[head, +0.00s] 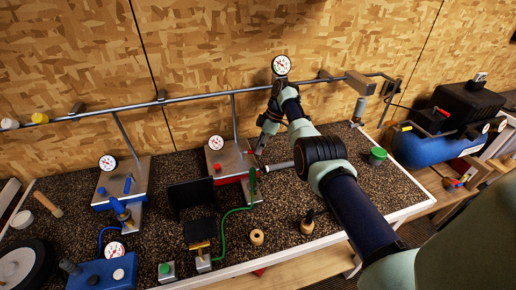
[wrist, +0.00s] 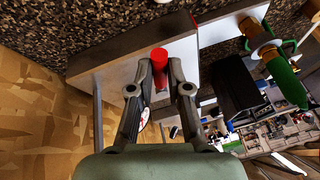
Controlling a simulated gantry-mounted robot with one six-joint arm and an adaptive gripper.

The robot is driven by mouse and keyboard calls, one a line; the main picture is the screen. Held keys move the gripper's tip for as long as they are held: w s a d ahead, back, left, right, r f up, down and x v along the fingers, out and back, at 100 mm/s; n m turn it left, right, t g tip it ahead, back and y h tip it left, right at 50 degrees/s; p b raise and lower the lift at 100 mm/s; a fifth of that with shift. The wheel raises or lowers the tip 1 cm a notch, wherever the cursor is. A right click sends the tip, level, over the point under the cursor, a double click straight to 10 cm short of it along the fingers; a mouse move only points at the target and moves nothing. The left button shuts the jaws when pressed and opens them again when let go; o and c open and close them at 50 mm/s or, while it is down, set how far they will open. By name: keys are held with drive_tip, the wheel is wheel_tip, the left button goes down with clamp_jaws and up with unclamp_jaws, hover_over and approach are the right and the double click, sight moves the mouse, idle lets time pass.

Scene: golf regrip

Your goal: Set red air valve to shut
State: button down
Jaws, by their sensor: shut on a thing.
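The red air valve shows as a red handle (wrist: 158,54) in the wrist view, on a grey metal block (wrist: 112,62). My gripper (wrist: 158,78) has its two dark fingers on either side of this handle and is shut on it. In the head view my gripper (head: 259,150) reaches down at the right side of the red-based station (head: 228,158). A small red part (head: 250,152) shows beside the fingers there. The valve's exact angle cannot be told, as the fingers partly hide it.
A pressure gauge (head: 215,142) stands on the red-based station. A green hose (head: 226,215) runs in front of it. A blue-based station (head: 122,184) stands to the left. A metal pipe (head: 190,97) runs along the back. A blue compressor (head: 425,145) is at the right.

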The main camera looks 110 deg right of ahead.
drive_tip(key=c, duration=1.1)
unclamp_jaws()
drive_tip(key=shift+r, duration=0.1)
wheel_tip(320, 180, up, 10)
drive_tip(key=shift+f, duration=0.1)
